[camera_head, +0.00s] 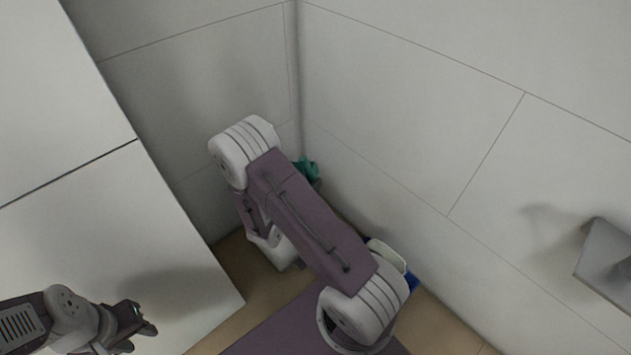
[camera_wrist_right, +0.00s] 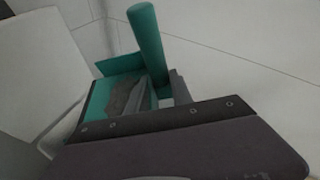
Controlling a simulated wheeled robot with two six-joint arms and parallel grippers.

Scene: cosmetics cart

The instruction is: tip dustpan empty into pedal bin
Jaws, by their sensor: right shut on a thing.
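The teal dustpan (camera_wrist_right: 118,90) is in the right wrist view, with its round handle (camera_wrist_right: 147,40) rising between the fingers of my right gripper (camera_wrist_right: 160,92). That gripper is shut on the dustpan. In the head view only a small teal part (camera_head: 307,168) of it shows beside my right arm, and the right gripper is hidden. The pan's contents cannot be made out. My left gripper (camera_head: 142,326) is at the lower left, empty and apparently open, far from the dustpan. No pedal bin can be identified for sure; a pale rounded surface (camera_wrist_right: 35,75) lies left of the dustpan.
Pale panelled walls meet in a corner behind my right arm. A white panel (camera_head: 80,210) stands on the left. A white-rimmed object with blue (camera_head: 388,254) is partly hidden by the arm near the right wall. A grey wall fixture (camera_head: 605,260) juts out at right.

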